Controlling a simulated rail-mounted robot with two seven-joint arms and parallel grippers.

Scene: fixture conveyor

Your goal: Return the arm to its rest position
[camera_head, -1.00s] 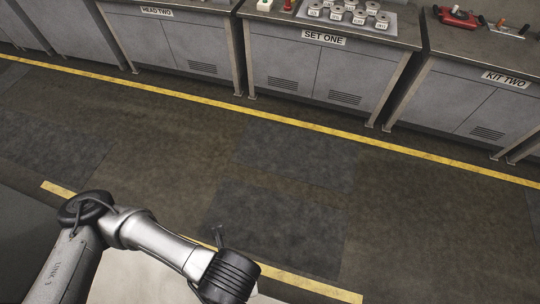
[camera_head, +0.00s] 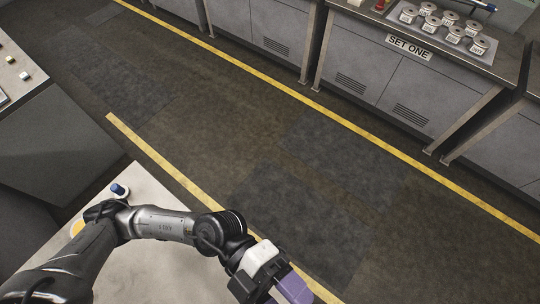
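My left arm comes in from the lower left and reaches right, bent at the elbow, above a pale worktop (camera_head: 150,270). Its hand end, my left gripper (camera_head: 268,272), is at the bottom centre, over the floor near the yellow line. A white block-like part and a purple part show there. The fingers are cut off or hidden, so I cannot tell whether they are open or hold something. My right gripper is not in view.
A bench labelled SET ONE (camera_head: 408,47) with several metal cylinders (camera_head: 451,24) stands at the upper right, across the aisle. A small blue-topped item (camera_head: 119,190) stands on the pale worktop, close to my arm. The dark floor (camera_head: 240,130) between the yellow lines is clear.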

